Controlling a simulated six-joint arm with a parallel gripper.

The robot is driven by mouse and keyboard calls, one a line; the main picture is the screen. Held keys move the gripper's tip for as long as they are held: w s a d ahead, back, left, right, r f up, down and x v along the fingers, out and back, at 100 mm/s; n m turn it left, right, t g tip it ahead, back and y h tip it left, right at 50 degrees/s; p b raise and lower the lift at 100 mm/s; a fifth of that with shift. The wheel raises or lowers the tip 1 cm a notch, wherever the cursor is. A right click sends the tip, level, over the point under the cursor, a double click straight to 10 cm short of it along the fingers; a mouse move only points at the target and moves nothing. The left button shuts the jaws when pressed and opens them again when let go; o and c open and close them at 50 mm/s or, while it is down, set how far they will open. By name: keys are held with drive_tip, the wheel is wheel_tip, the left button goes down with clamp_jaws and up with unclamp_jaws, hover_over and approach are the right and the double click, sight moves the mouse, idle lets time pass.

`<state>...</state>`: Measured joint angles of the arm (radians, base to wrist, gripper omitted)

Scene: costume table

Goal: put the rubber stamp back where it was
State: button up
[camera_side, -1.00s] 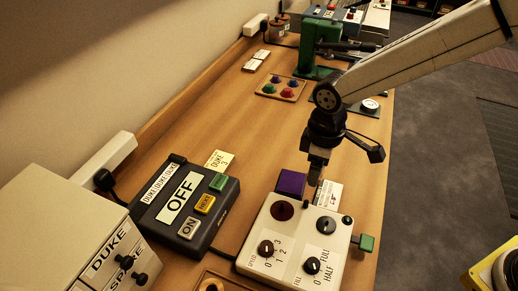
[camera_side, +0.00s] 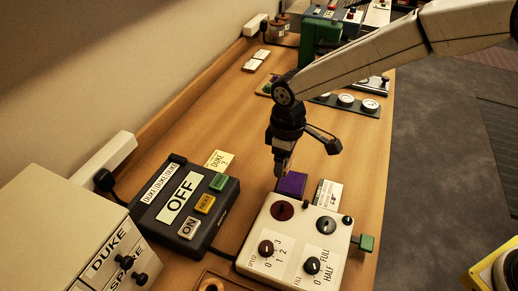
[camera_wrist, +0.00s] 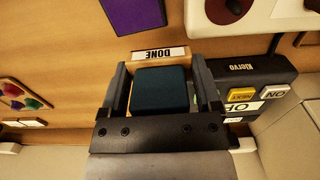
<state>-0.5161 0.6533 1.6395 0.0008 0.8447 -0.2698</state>
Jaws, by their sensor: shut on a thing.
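My gripper (camera_side: 282,170) hangs just behind the purple square (camera_side: 291,185). In the wrist view, my gripper (camera_wrist: 165,88) is shut on the rubber stamp (camera_wrist: 160,90). Its dark teal block fills the space between the two fingers. A strip reading DONE (camera_wrist: 160,54) shows at the block's far edge. In the side view the stamp is too small and dark to make out clearly. The purple square also shows in the wrist view (camera_wrist: 135,14), ahead of the fingers.
A cream control box (camera_side: 297,245) with knobs stands in front of the purple square. A black OFF box (camera_side: 185,207) stands to the left. A tray with coloured pieces (camera_side: 264,91) and a gauge panel (camera_side: 344,101) lie farther back. Bare wood (camera_side: 225,120) lies between.

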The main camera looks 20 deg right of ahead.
hover_over(260, 179)
drive_tip(key=s, duration=0.1)
drive_tip(key=f, duration=0.5)
drive_tip(key=shift+s+d+f, duration=0.15)
drive_tip(key=shift+d, duration=0.2)
drive_tip(key=shift+w+a+f, duration=0.25)
drive_tip(key=shift+w+f, duration=0.2)
drive_tip(key=shift+f, duration=0.1)
drive_tip(key=shift+w+f, duration=0.15)
drive_tip(key=shift+f, duration=0.1)
drive_tip(key=shift+w+a+f, duration=0.1)
drive_tip(key=shift+f, duration=1.5)
drive_tip(key=shift+f, duration=0.1)
drive_tip(key=o, duration=0.8)
drive_tip(key=shift+c, duration=0.2)
